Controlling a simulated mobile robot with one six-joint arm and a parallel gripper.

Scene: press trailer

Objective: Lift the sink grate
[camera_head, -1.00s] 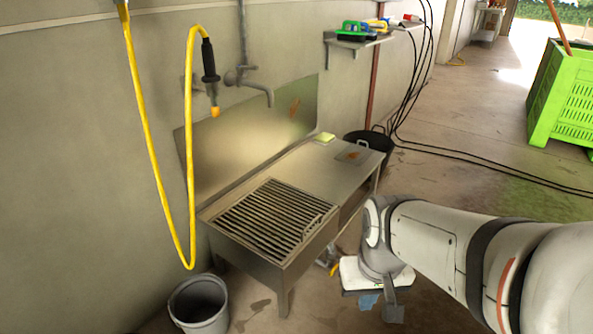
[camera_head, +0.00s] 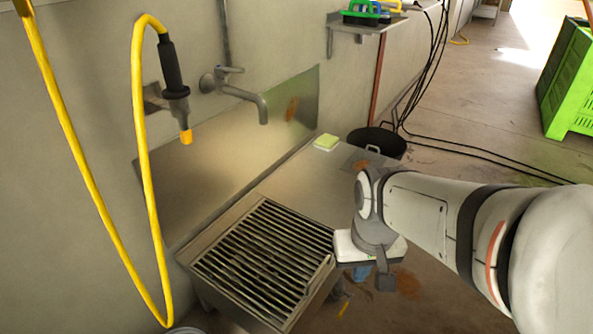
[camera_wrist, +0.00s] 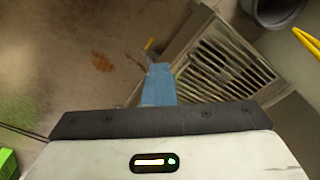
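The sink grate (camera_head: 262,262), a slatted metal grid with a raised handle along its right edge, lies flat in the basin of the steel sink bench (camera_head: 305,190). It also shows in the wrist view (camera_wrist: 222,68), upper right of centre. My gripper (camera_head: 361,272) is to the right of the grate in the head view, apart from it and empty. Its blue fingers (camera_wrist: 158,85) sit together in the middle of the white gripper body, with no gap visible between them. In the wrist view their tips point toward the grate's near side.
A yellow hose with a black spray handle (camera_head: 173,75) hangs on the left. A tap (camera_head: 240,90) projects from the wall above the bench. A yellow-green sponge (camera_head: 326,142) lies at the back of the bench. A black tub (camera_head: 377,141) and green crate (camera_head: 572,85) stand beyond. A bucket (camera_wrist: 275,10) stands near the sink.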

